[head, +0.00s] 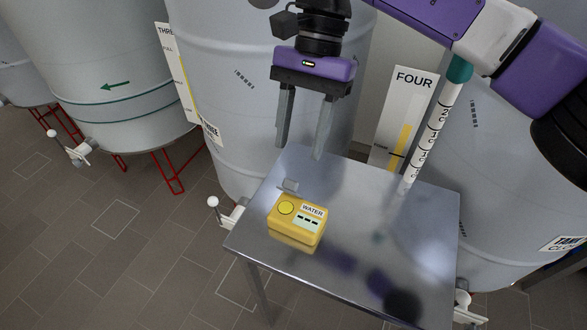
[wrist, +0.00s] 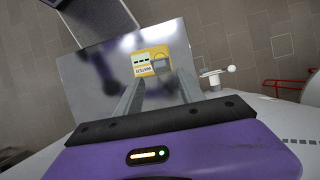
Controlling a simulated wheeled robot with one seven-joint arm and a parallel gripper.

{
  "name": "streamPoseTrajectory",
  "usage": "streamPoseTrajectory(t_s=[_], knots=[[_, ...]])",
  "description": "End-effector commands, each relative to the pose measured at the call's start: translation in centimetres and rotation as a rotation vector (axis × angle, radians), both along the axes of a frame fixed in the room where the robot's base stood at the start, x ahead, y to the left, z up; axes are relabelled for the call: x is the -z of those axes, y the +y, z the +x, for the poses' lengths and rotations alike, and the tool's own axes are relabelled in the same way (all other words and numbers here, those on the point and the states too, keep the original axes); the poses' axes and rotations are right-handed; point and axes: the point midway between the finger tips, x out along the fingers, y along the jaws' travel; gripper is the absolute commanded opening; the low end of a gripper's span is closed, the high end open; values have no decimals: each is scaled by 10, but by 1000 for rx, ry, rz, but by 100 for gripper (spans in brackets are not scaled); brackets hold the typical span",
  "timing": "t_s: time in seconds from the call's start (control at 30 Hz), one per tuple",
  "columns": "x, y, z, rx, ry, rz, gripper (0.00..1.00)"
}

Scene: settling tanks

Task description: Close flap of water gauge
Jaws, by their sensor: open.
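The water gauge (head: 290,233) is a yellow box labelled WATER, with a small panel and a round yellow disc on top. It sits on a metal table (head: 400,240). A small grey flap (head: 289,185) stands up, open, at the back edge of the box in the head view. In the wrist view the gauge (wrist: 141,56) shows beyond the fingers, with the grey flap (wrist: 162,66) over part of it. My gripper (head: 300,150) is open and empty, above and behind the gauge, apart from it. The flap's hinge is too small to make out.
A white graduated tube (head: 428,140) with a teal top stands at the table's back right. Large grey tanks (head: 225,100) flank the table. A tap with a white knob (head: 213,202) is left of the table. The tabletop right of the gauge is clear.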

Motion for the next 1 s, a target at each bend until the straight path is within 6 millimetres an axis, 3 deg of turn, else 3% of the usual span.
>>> streamPoseTrajectory(t_s=[0.2,0.4,0.77,0.8,1.0], knots=[[33,6,-13,-1,2,1,45],[54,9,-21,1,1,1,45],[60,11,-24,3,0,2,45],[60,11,-24,3,0,2,44],[60,11,-24,3,0,2,4]])
